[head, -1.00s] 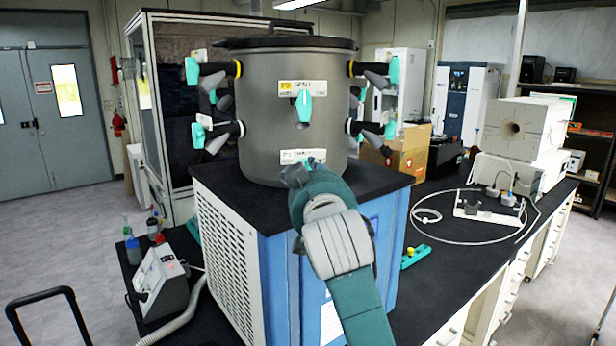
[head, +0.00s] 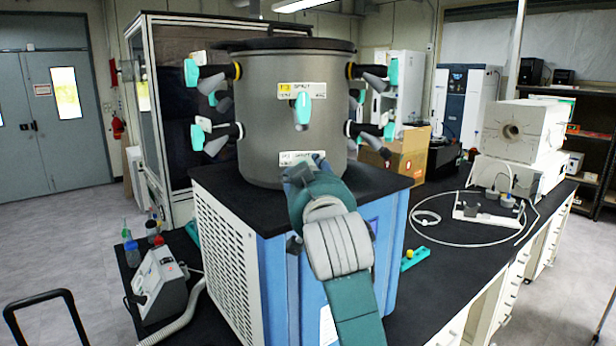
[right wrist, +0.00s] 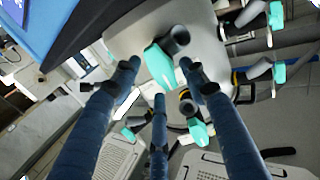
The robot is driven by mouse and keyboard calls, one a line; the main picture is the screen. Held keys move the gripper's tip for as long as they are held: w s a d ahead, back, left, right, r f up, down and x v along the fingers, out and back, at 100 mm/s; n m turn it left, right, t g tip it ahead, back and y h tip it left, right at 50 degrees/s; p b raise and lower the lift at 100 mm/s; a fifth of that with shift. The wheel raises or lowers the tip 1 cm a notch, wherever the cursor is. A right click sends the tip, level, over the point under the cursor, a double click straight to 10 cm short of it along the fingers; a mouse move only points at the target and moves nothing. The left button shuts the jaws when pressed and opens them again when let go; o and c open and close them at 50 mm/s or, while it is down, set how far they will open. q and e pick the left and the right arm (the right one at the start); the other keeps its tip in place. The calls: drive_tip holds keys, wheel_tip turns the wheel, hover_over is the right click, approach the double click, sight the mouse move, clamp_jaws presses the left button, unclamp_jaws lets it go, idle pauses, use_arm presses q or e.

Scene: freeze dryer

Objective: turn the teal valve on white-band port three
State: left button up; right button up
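The grey drum (head: 262,110) carries ports with teal valves. Yellow-band ports sit in the upper row, such as the left one (head: 238,70), and white-band ports in the lower row, such as the left one (head: 240,130). A front upper teal valve (head: 302,108) hangs under a yellow-marked label. My right gripper (head: 306,168) is at the drum's lower front, just below a white label, and hides the port there. In the right wrist view, its three fingers (right wrist: 160,80) are spread around a teal valve (right wrist: 160,66); contact is unclear. My left gripper is out of view.
The drum stands on a blue-and-white cabinet (head: 236,240) with a black top. A small instrument (head: 160,285) with a hose is at left. A cable loop (head: 470,240) lies on the right bench. Side ports stick out around the drum.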

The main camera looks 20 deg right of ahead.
drive_tip(key=shift+s, duration=0.1)
drive_tip(key=s+a, duration=0.2)
drive_tip(key=s, duration=0.9)
drive_tip(key=shift+s, duration=0.35)
drive_tip(key=shift+f, duration=0.1)
